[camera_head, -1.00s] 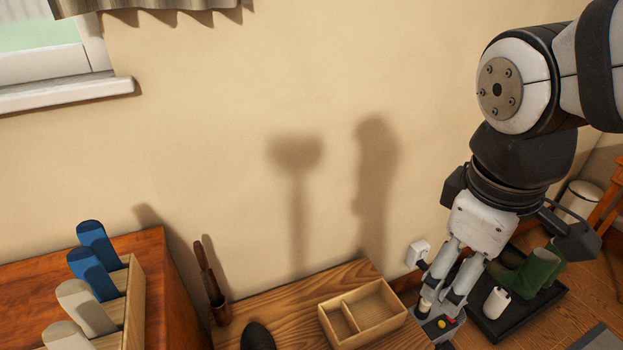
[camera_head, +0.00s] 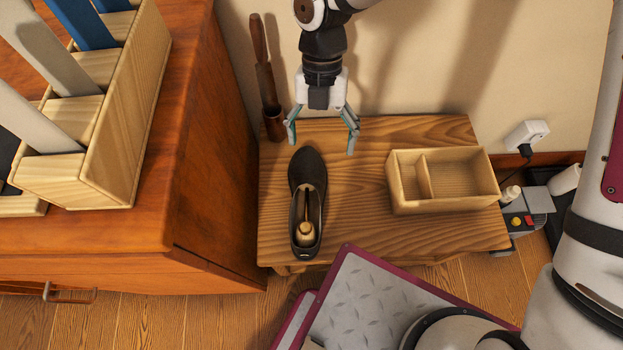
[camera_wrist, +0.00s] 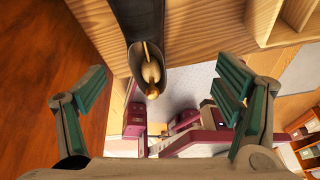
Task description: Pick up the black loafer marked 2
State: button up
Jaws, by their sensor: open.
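A black loafer (camera_head: 307,200) lies on the wooden bench (camera_head: 350,225), toe toward the wall, with a wooden shoe tree (camera_head: 306,233) inside it. No number mark is readable on it. My gripper (camera_head: 321,140) is open and empty, above the bench's wall side near the loafer's toe. In the wrist view the loafer (camera_wrist: 136,20) shows at the top, with the shoe tree (camera_wrist: 151,70) in its opening. There my gripper (camera_wrist: 165,90) has its two fingers wide apart, and the loafer's heel end lies between and beyond them. The gripper does not touch the loafer.
An empty two-part wooden box (camera_head: 445,180) stands on the bench's right side. A brown holder with a shoehorn (camera_head: 268,100) stands at the back left corner. A red-brown cabinet (camera_head: 215,170) with a wooden rack rises on the left. The bench between loafer and box is clear.

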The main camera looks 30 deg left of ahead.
notch_tip(320, 180, down, 4)
jog(key=s+a+n+b, duration=0.1)
jog(key=s+a+n, duration=0.1)
jog(key=b, duration=0.2)
send_near(308, 201)
jog(key=f, duration=0.2)
jog(key=shift+d+f, duration=0.3)
jog(key=shift+d, duration=0.1)
jog(key=shift+s+b+x, duration=0.15)
jog(key=shift+b+x, duration=0.65)
jog(key=shift+x, duration=0.7)
jog(key=shift+s+b+x, duration=0.15)
jog(key=shift+b+x, duration=0.6)
jog(key=shift+x, duration=0.75)
jog(key=shift+a+r, duration=0.15)
jog(key=shift+r, duration=0.05)
jog(key=c, duration=1.6)
